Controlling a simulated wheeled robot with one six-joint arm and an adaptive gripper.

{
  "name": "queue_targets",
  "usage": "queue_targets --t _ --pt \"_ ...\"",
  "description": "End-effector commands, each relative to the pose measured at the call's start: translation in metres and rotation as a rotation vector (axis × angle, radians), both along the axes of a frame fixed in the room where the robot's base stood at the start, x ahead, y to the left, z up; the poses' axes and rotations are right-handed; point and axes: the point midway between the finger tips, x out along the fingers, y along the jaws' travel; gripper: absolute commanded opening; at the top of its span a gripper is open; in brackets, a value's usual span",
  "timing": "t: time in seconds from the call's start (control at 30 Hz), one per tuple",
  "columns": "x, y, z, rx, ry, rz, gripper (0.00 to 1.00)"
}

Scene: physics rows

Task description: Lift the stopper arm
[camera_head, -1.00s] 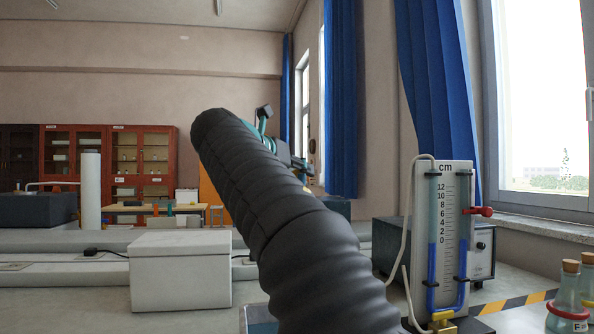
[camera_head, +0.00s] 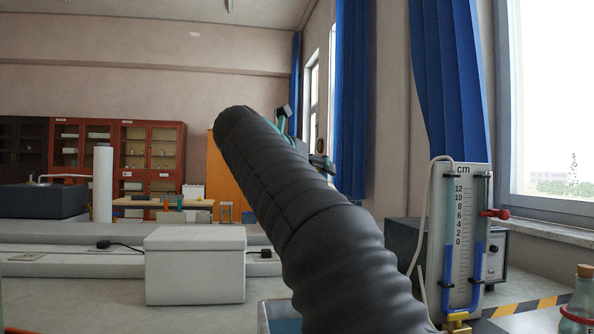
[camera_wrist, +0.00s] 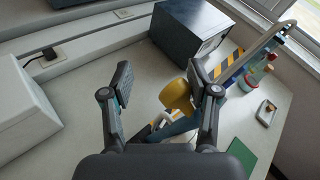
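In the wrist view my gripper (camera_wrist: 162,82) is open, its two dark fingers wide apart over the bench. A yellow rounded piece (camera_wrist: 177,94) shows just left of the right finger, partly behind it. I cannot tell whether they touch. Below it a blue-grey piece (camera_wrist: 178,127) and dark and white parts run between the fingers, partly hidden by my gripper. I cannot tell for certain which of these is the stopper arm.
A manometer with a cm scale (camera_head: 462,225) stands at right before a dark box (camera_head: 404,240). A white box (camera_head: 195,265) stands left of my arm. Bare bench (camera_wrist: 85,110) shows left of the fingers.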

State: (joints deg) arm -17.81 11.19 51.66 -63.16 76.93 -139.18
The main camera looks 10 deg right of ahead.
Motion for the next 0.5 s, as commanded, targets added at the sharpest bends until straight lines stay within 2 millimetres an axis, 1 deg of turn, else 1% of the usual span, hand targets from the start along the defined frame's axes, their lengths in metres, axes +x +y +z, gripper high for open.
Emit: queue_targets --t 0.03,0.07,0.17,0.3,0.33,0.4,0.5 --pt "-0.003 0.003 -0.003 0.003 0.008 -0.003 0.58" --pt "-0.006 0.007 -0.002 0.003 0.008 -0.002 0.58" --pt "-0.018 0.027 0.005 -0.003 0.005 0.002 0.58" --pt "-0.036 0.07 0.015 -0.021 0.001 0.013 0.58" --pt "-0.04 0.078 0.016 -0.023 -0.001 0.016 0.58" --pt "-0.049 0.091 0.02 -0.027 -0.001 0.016 0.58" --pt "-0.06 0.102 0.025 -0.027 -0.004 0.016 0.58"
